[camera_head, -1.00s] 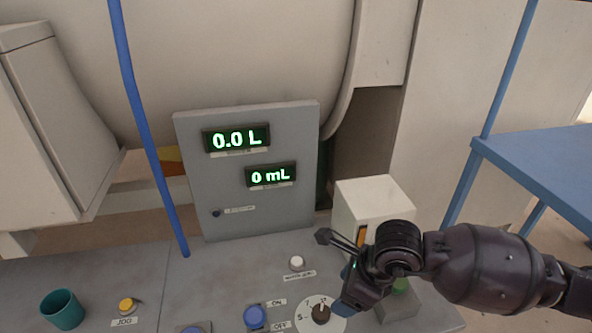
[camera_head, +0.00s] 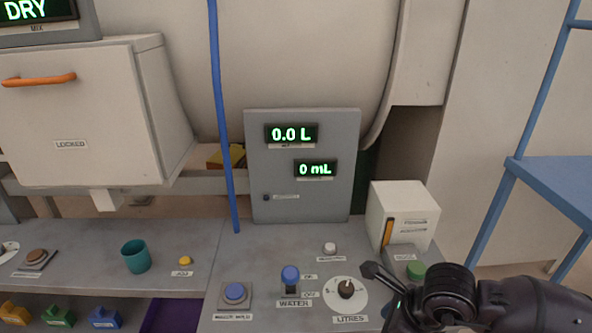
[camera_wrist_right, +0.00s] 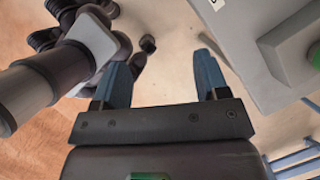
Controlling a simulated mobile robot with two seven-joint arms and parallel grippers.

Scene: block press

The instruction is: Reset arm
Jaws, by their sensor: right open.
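My right arm comes in from the right in the head view and sits low at the right, in front of the panel's right end. Its fingers are mostly cut off by the bottom edge there. In the right wrist view, my right gripper (camera_wrist_right: 162,82) shows two blue fingers spread apart with nothing between them. Below it is a pale floor. The litres dial (camera_head: 346,289) is left of the right arm and apart from it. My left gripper is not in view.
A green button (camera_head: 416,270) on a grey box is close to the right arm. A white box (camera_head: 402,216) stands behind it. A blue lever (camera_head: 290,274), teal cup (camera_head: 136,256) and blue button (camera_head: 234,292) are further left. A blue table (camera_head: 560,185) stands at the right.

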